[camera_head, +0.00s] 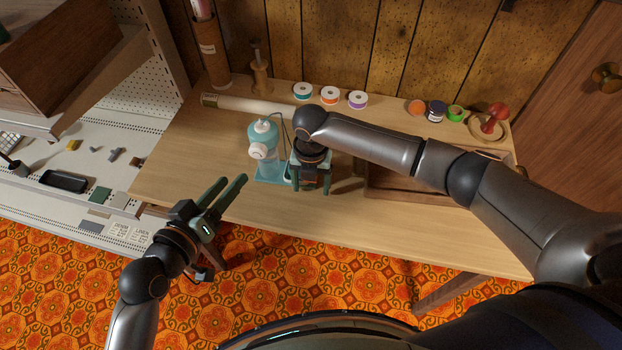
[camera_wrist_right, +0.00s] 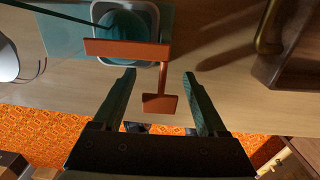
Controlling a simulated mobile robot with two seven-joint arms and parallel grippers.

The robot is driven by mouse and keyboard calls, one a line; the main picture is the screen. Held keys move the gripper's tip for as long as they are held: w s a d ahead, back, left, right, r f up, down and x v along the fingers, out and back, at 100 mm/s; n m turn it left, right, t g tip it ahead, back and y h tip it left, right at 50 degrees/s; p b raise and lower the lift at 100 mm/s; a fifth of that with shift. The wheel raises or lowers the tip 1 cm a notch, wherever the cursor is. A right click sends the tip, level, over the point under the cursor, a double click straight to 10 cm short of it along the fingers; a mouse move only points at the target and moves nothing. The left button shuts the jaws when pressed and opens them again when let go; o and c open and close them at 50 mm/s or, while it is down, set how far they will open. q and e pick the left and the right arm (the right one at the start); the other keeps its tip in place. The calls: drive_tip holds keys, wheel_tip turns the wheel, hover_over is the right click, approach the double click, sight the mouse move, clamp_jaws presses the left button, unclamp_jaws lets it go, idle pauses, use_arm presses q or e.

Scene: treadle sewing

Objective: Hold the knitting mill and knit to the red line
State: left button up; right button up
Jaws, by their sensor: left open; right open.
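The teal knitting mill (camera_head: 264,137), with a white round part on its front, stands on a pale teal base on the wooden table. Its teal base (camera_wrist_right: 60,30) also shows at the top left of the right wrist view. My right gripper (camera_head: 311,190) is open and points down just right of the mill. In the right wrist view, an orange-red bracket (camera_wrist_right: 161,80) shows ahead of and between the open fingers (camera_wrist_right: 158,73), not gripped. My left gripper (camera_head: 233,179) is open and empty, left of the mill near the table's front edge. I cannot make out a red line.
Several thread spools (camera_head: 330,93) and a white roll (camera_head: 250,107) lie along the table's back. A wooden tray (camera_head: 400,189) is right of my right gripper, partly behind my arm. A pegboard bench (camera_head: 60,205) stands left. The table between the left gripper and mill is clear.

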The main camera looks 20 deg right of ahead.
clamp_jaws()
idle(0.6)
